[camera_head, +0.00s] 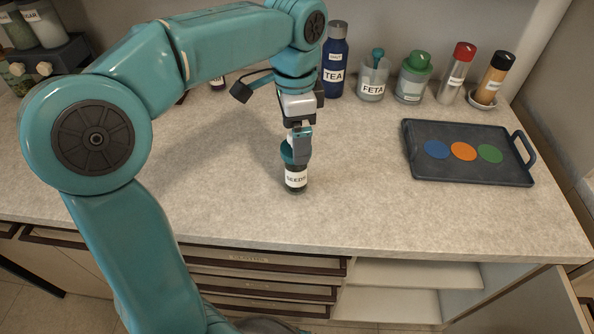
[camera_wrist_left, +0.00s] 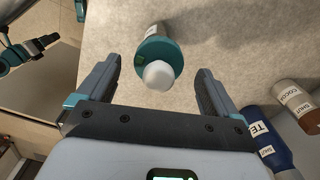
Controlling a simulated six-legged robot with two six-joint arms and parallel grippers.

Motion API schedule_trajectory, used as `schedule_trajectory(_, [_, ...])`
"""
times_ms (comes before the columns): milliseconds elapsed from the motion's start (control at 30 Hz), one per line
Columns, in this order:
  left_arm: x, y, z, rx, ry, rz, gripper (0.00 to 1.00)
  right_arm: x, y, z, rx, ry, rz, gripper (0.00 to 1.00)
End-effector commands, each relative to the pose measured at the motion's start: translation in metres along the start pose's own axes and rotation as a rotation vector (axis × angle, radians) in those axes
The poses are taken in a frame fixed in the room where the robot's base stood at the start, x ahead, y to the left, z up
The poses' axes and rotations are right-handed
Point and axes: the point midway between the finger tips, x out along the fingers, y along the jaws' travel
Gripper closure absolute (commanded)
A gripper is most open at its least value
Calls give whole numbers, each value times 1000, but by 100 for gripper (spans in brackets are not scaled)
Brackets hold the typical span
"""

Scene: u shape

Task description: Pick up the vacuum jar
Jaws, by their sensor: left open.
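The vacuum jar, which I take to be the small dark jar labelled SEEDS (camera_head: 296,180), stands upright on the counter. Its teal lid with a white knob shows in the left wrist view (camera_wrist_left: 157,58). My left gripper (camera_head: 299,138) points down at the jar from above and hides part of its lid. In the left wrist view the fingers of the left gripper (camera_wrist_left: 160,72) are wide apart, with the knob between their tips and a gap on both sides.
Behind stand a blue TEA bottle (camera_head: 335,65), a FETA jar (camera_head: 372,84), a green-lidded jar (camera_head: 411,84), a red-capped shaker (camera_head: 456,75) and an orange bottle (camera_head: 492,82). A dark tray (camera_head: 470,174) with coloured discs lies right. The counter (camera_head: 380,220) around the jar is clear.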

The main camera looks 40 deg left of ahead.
Motion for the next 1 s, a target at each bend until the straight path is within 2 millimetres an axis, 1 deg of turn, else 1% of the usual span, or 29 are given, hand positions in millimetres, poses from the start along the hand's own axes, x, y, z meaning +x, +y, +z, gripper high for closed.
schedule_trajectory(200, [33, 1, 0, 0, -5, 4, 6, 4, 2, 0, 0, 0, 0, 32])
schedule_trajectory(300, [46, 0, -1, 0, -3, 3, 6, 6, 2, 0, 0, 0, 0, 32])
schedule_trajectory(400, [52, -1, -2, 0, -2, 2, 6, 6, 2, 0, 0, 0, 0, 32])
schedule_trajectory(600, [52, -1, -3, 0, -1, 1, 6, 6, 2, 0, 0, 0, 0, 32])
schedule_trajectory(633, [52, -1, -2, 0, -1, 1, 13, 6, 2, 0, 0, 0, 0, 32])
schedule_trajectory(667, [52, -1, -2, 0, -1, 1, 23, 6, 2, 0, 0, 0, 0, 32])
schedule_trajectory(700, [52, -1, -2, 1, -1, 1, 36, 6, 2, 0, 0, 0, 0, 32])
schedule_trajectory(767, [52, -1, -2, 1, -1, 1, 55, 6, 2, 0, 0, 0, 0, 32])
schedule_trajectory(800, [52, -1, -2, 1, -1, 1, 68, 6, 2, 0, 0, 0, 0, 32])
schedule_trajectory(867, [52, -1, -2, 1, -1, 1, 88, 6, 2, 0, 0, 0, 0, 32])
schedule_trajectory(1000, [51, -1, -3, 1, 0, 1, 89, 6, 2, 0, 0, 0, 0, 32])
